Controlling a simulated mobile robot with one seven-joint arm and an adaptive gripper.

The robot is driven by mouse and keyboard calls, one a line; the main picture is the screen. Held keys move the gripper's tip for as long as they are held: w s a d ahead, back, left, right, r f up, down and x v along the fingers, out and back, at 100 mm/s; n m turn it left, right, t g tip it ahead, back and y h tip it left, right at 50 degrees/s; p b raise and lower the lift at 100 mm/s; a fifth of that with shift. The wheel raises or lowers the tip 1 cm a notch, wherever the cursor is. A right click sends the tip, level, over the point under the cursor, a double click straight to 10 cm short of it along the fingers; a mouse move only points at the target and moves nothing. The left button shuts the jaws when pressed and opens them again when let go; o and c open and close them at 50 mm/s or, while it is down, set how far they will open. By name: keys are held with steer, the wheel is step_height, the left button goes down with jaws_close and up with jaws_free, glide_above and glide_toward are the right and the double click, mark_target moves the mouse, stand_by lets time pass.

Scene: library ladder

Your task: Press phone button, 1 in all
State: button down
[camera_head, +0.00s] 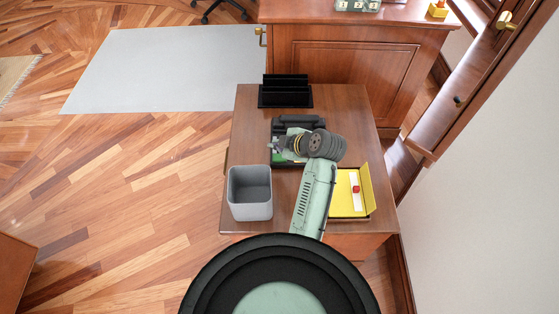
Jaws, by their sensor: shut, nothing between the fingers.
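The black phone (279,126) lies on the small wooden table, beyond my arm. Its handset bar runs along its far side, and a little green shows on it. My arm reaches across the table from the near side. My gripper (275,147) is shut and empty, over the near left part of the phone. The gripper and wrist hide much of the phone, including most of its face. I cannot tell which button lies under the fingertips or whether they touch it.
A grey bin (250,192) stands at the table's near left. A yellow box (347,205) with a red piece sits at the right, beside my forearm. A black letter rack (286,94) stands at the far edge. A larger desk (350,70) is behind the wooden table (245,125).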

mark_target(278, 159)
steer(key=shift+f+b, duration=0.85)
steer(key=shift+f, duration=0.85)
steer(key=shift+f, duration=0.1)
steer(key=shift+f+b, duration=0.3)
steer(key=shift+b, duration=0.05)
steer(key=shift+f+b, duration=0.35)
steer(key=shift+f, duration=0.1)
stand_by(0.5)
stand_by(0.3)
steer(key=shift+r+p, duration=0.65)
steer(key=shift+r, duration=0.25)
steer(key=shift+r+p, duration=1.8)
steer(key=shift+r, duration=0.7)
